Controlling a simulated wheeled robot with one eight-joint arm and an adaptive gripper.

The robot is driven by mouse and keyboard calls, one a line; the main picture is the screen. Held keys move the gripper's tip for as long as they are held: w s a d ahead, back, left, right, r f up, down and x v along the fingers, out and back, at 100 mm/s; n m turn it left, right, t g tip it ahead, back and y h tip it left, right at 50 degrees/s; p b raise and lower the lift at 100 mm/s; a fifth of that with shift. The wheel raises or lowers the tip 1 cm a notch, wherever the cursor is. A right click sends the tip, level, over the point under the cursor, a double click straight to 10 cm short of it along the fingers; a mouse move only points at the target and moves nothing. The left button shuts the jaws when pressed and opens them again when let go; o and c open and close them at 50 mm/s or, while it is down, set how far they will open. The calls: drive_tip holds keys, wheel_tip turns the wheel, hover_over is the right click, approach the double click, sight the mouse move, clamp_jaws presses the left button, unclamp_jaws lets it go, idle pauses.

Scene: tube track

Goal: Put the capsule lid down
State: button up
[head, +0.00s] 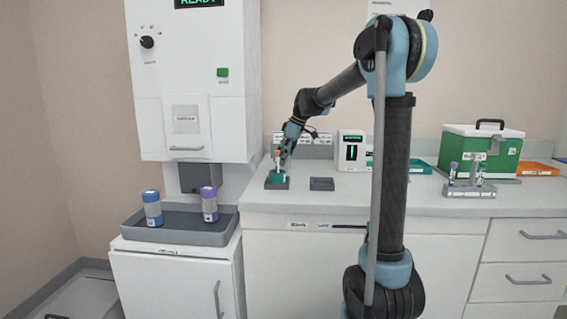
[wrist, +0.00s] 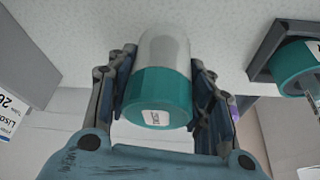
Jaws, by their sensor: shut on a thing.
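My gripper (wrist: 160,72) is shut on the capsule lid (wrist: 165,95), with a finger on each side. The lid is a cylinder with a pale grey part and a teal part bearing a small label. In the head view my gripper (head: 288,150) is over the back counter, close to a teal capsule part (head: 276,177) in a dark holder; the held lid is hard to make out there. The teal part also shows at the right of the wrist view (wrist: 296,62), apart from the held lid, with something slim in it. An orange-topped item (head: 277,154) stands above it in the head view.
An empty-looking dark holder (head: 321,184) sits right of the capsule holder. A white device (head: 351,150) stands behind. Farther right are a tube rack (head: 468,190) and a green box (head: 481,150). Left, a grey tray (head: 180,232) holds two capsules. Counter between holder and rack is partly clear.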

drive_tip(key=shift+f, duration=0.8)
drive_tip(key=o, duration=1.3)
drive_tip(key=shift+f, duration=0.1)
drive_tip(key=shift+c, duration=0.2)
drive_tip(key=v, duration=1.2)
drive_tip(key=shift+s, duration=0.1)
